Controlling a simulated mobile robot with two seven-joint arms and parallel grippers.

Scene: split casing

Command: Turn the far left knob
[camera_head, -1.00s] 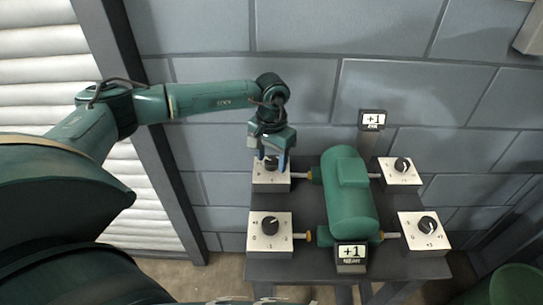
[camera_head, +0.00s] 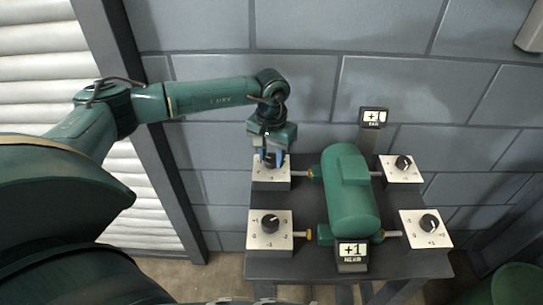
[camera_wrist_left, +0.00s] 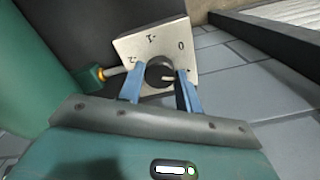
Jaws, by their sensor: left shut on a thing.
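The far left knob (camera_wrist_left: 156,72) is a dark round dial on a white box (camera_head: 271,180) at the back left of the dark table. In the left wrist view the box face shows 0, -1 and a partly covered 2. My left gripper (camera_head: 269,159) is over this box, pointing down. Its blue fingers stand on either side of the knob in the left wrist view (camera_wrist_left: 160,78), shut on it. A light pointer mark on the knob points towards the right finger. In the head view the gripper hides most of the knob. My right gripper is not in view.
A green cylindrical casing (camera_head: 349,200) lies between the boxes, joined by short shafts. Other knobs are at near left (camera_head: 270,224), far right (camera_head: 403,162) and near right (camera_head: 429,223). The far display (camera_head: 374,117) and near display (camera_head: 351,250) both read +1.

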